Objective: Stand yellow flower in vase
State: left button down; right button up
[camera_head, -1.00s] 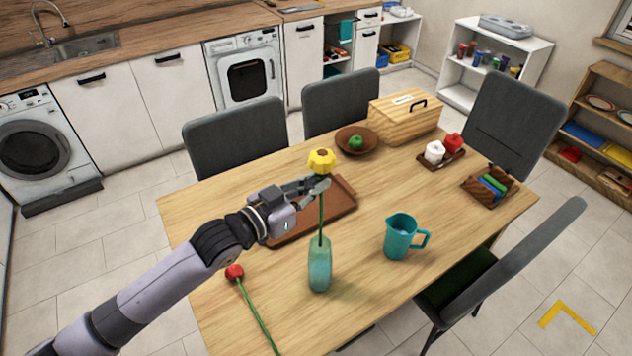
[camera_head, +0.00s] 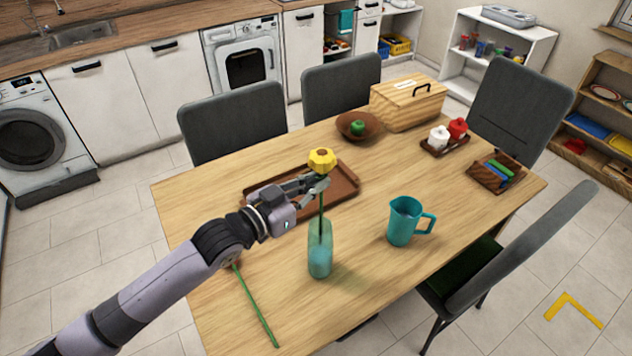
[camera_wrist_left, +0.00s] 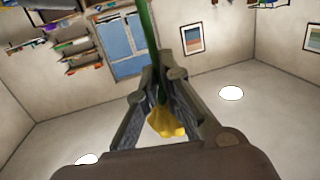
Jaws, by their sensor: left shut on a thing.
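The yellow flower (camera_head: 321,160) is upright, bloom at the top. My left gripper (camera_head: 317,184) is shut on its green stem just below the bloom. In the left wrist view the yellow bloom (camera_wrist_left: 166,122) and stem show between the fingers (camera_wrist_left: 160,92). The translucent teal vase (camera_head: 320,264) stands upright on the table, directly below the gripper. The lower stem appears to pass through the vase mouth and shows dark in its upper part. Whether the stem end touches the bottom cannot be told. My right gripper is not in view.
A second flower's green stem (camera_head: 256,308) lies left of the vase; its bloom is hidden behind my arm. A teal jug (camera_head: 404,222) stands right of the vase. A brown tray (camera_head: 343,187) lies behind. A bowl (camera_head: 372,130) and wooden bread box (camera_head: 408,104) stand farther back.

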pick_arm(q)
notch_tip(320, 180, down, 10)
jog(key=b, duration=0.6)
dwell(0.5)
jog(key=c, duration=1.7)
grip_release()
jog(key=v, duration=1.2)
jog(key=shift+r, duration=0.1)
